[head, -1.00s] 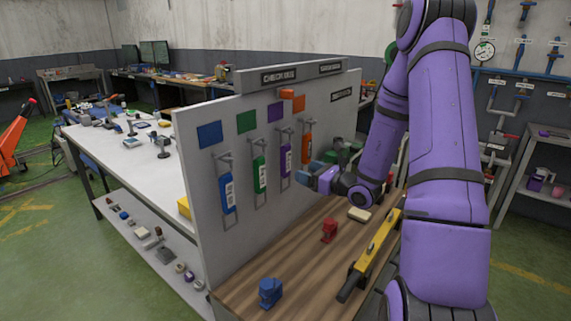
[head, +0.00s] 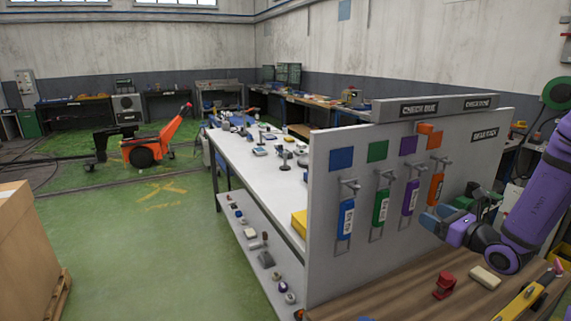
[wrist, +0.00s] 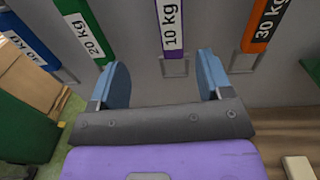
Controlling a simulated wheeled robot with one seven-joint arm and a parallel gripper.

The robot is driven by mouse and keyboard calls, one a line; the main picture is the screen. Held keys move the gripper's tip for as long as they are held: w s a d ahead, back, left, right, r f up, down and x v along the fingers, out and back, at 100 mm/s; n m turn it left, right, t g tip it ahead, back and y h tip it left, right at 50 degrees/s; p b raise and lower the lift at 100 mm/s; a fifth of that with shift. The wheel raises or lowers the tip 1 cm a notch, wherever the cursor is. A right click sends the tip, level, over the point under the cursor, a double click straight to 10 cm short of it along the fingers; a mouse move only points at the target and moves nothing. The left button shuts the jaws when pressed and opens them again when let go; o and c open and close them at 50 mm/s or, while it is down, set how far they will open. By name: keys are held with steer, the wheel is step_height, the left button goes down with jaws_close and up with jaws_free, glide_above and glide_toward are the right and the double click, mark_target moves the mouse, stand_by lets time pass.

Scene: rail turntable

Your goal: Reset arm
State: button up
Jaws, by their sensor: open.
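My gripper (wrist: 160,88) is open and empty, its two blue fingers apart in front of the grey board. In the head view my gripper (head: 432,221) is at the right, by the board's lower right part, with my purple arm behind it. The grey board (head: 325,240) carries hanging tags: blue (head: 346,219), green (head: 381,207), purple (head: 411,197) and orange (head: 436,188). In the wrist view the purple 10 kg tag (wrist: 172,28) hangs beyond the gap between the fingers, and the orange 30 kg tag (wrist: 264,24) is to its right.
A wooden worktop (head: 400,290) below the board holds a red object (head: 445,285), a pale block (head: 485,276) and a yellow bar (head: 525,298). A white table (head: 240,150) stands left of the board. Open green floor (head: 140,240) lies further left.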

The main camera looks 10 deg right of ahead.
steer(key=s+a+r+n+g+y, duration=0.2)
steer(key=s+a+r+n+g, duration=0.45)
steer(key=a+n, duration=0.3)
steer(key=s+a+r+n+g+y, duration=0.2)
steer(key=s+a+r+n+g, duration=0.45)
steer(key=a+n, duration=0.35)
steer(key=s+d+r+n+t+h, duration=0.1)
steer(key=s+r+n+h, duration=0.2)
steer(key=s+n+h, duration=0.2)
steer(key=s+d+r+n+h, duration=0.2)
steer(key=s+r+n+h, duration=0.2)
steer(key=s, duration=0.6)
steer(key=shift+s+r+n+t+h, duration=0.2)
steer(key=shift+n+t+h, duration=0.2)
steer(key=shift+n+h, duration=0.8)
